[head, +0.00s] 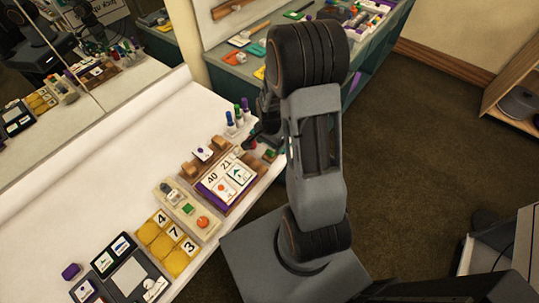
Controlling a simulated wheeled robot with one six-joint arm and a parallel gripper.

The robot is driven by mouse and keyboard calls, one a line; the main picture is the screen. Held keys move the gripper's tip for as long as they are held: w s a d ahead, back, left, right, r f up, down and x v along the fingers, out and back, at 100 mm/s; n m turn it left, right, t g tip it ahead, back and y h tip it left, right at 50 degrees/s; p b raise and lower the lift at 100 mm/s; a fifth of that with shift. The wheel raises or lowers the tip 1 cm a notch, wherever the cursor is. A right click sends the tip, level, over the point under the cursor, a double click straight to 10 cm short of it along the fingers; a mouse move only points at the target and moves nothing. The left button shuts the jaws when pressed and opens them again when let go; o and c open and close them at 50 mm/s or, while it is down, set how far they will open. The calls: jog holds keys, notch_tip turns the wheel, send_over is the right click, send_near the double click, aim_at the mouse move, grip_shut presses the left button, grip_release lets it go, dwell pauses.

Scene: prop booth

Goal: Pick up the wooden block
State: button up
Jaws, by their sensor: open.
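Several brown wooden pieces sit around a purple-edged card board (213,190) on the white table. One wooden block (188,170) is at its left corner and another (218,142) is at its far edge. I cannot tell which one the task means. My gripper (254,143) is dark and small in the head view, over the right side of this group, close to the table's right edge. It is open, and no wooden block shows between its fingers. My own arm hides part of it, and contact with anything is unclear.
Upright markers (238,114) stand just beyond the gripper. A beige box with buttons (187,208), a yellow number tray (167,244) and a dark tray (127,270) line the near side. The table's left part (90,180) is clear. A mirror (130,45) stands behind.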

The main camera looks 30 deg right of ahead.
aim_at(270, 151)
jog(key=shift+f+p, duration=0.55)
jog(key=shift+f, duration=2.55)
jog(key=shift+c, duration=0.3)
jog(key=c, duration=1)
jog(key=shift+r, duration=0.1)
